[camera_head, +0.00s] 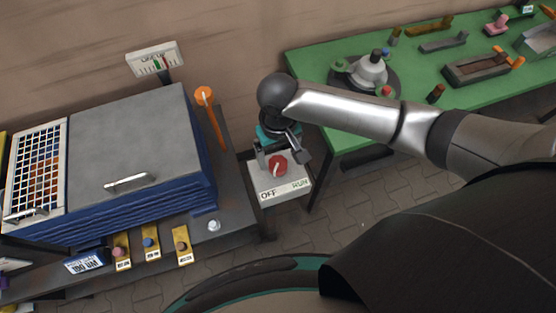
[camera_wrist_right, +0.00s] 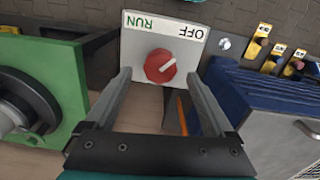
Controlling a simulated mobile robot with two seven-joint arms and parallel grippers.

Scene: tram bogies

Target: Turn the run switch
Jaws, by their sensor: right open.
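The run switch is a red round knob (camera_head: 278,166) with a white pointer line, set on a pale plate (camera_head: 283,194) marked OFF and RUN. In the right wrist view the knob (camera_wrist_right: 160,66) lies ahead, between the lines of the two fingers, and its white line points toward the OFF word. My right gripper (camera_head: 281,157) is over the plate, close to the knob. In the wrist view its fingers (camera_wrist_right: 160,100) are spread wide with nothing between them; whether they reach down beside the knob I cannot tell. My left gripper is out of view.
A grey-lidded blue cabinet (camera_head: 140,140) stands left of the switch, with an orange lever (camera_head: 211,112) beside it. A green bench (camera_head: 430,85) with fixtures and tools lies to the right. A gauge (camera_head: 155,59) stands behind the cabinet. Yellow-tagged buttons (camera_head: 151,243) line the cabinet's front.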

